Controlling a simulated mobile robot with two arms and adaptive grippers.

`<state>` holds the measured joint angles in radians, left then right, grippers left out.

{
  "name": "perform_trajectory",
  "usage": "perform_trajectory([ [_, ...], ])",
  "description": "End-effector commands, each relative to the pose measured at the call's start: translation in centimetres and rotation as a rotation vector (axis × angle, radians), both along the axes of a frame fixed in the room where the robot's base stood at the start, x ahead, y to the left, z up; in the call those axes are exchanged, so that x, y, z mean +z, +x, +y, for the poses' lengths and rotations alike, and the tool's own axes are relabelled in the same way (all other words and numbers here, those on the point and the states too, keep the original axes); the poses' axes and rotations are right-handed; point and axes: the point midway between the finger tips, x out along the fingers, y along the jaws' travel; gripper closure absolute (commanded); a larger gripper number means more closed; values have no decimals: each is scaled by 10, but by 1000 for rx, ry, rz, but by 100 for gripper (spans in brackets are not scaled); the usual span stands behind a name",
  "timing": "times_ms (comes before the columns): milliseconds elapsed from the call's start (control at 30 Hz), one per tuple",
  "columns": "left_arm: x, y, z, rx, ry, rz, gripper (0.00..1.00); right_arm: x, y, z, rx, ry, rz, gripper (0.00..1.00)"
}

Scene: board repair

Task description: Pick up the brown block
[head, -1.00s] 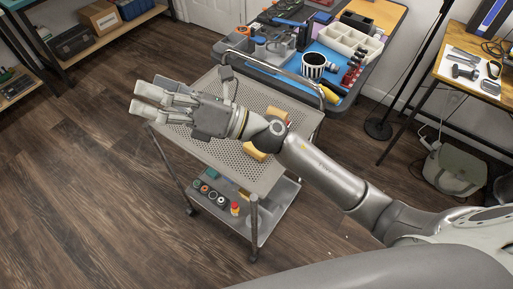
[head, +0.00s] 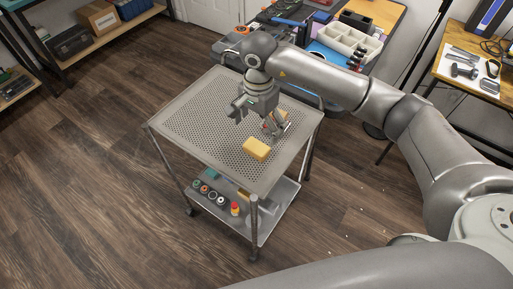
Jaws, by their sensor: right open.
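A yellow-tan block (head: 256,148) lies on the perforated top of the grey cart (head: 190,112), near its front right. The area behind and under the gripper is partly hidden. My left gripper is not in view.
The cart's lower shelf (head: 268,222) holds several small round items and a red-and-yellow bottle (head: 235,208). A workbench with a white organizer tray (head: 352,42) stands behind the cart. The left part of the cart top is clear.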

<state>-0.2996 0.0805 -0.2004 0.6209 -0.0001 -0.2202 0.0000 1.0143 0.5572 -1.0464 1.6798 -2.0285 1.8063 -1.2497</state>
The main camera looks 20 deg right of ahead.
Motion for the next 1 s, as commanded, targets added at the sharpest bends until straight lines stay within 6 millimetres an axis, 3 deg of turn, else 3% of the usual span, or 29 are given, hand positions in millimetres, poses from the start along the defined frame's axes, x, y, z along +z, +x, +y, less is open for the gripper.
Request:
perform_trajectory([
  [200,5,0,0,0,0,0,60,-36,-1,1,-1,2,6,8],
  [467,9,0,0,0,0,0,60,-56,2,-1,-2,2,5,8],
  [700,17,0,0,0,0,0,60,-91,9,-3,0,5,6,8],
  [1000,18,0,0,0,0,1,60,-101,10,-3,1,5,2,8],
])
